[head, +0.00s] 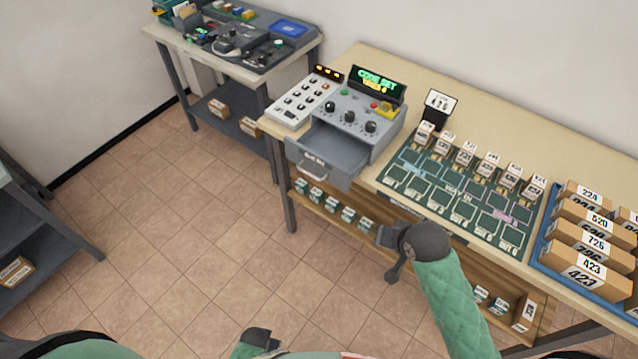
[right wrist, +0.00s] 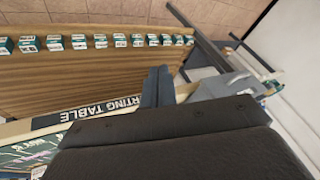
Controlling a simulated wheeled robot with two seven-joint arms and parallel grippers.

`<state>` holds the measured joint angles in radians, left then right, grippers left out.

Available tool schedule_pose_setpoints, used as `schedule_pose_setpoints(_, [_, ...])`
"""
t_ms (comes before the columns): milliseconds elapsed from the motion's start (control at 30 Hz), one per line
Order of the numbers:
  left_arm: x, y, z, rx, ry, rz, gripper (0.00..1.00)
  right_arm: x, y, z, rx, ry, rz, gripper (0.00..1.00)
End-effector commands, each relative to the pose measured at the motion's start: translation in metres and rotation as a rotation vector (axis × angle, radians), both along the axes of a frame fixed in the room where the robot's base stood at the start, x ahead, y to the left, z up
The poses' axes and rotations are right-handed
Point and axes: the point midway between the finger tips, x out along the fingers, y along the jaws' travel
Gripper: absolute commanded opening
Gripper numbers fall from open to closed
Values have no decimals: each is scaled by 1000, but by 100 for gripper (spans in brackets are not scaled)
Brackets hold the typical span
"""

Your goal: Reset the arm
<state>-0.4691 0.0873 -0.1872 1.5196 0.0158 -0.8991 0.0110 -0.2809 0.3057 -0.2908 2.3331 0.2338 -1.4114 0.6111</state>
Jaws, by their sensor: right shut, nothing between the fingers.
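My right arm (head: 450,295) reaches up from the lower right in the head view. Its gripper (head: 387,240) is beside the front edge of the sorting table, above the floor. In the right wrist view its fingers (right wrist: 158,88) are together, with nothing seen between them. The table's front label and lower shelf show beyond them. A green part of my left arm (head: 75,347) shows at the bottom left. A dark end piece (head: 258,339) at the bottom edge seems to be my left gripper, and its fingers cannot be made out.
The table (head: 385,62) holds a console (head: 350,115) with a lit green display and an open grey drawer (head: 328,155). A green slot board (head: 455,195) and a blue tray (head: 540,245) of numbered boxes lie right. A side table (head: 148,32) stands behind.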

Motion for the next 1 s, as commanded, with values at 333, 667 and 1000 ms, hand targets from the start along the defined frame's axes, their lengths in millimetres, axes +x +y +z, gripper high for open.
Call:
schedule_pose_setpoints(333, [0,0,0,0,0,0,52,-80,-38,-12,-221,55,152,0])
schedule_pose_setpoints(667, [0,0,0,0,0,0,52,-121,-59,-15,-321,107,231,0])
schedule_pose_setpoints(1000, [0,0,-8,1,-1,0,52,-129,-66,-50,-358,143,269,0])
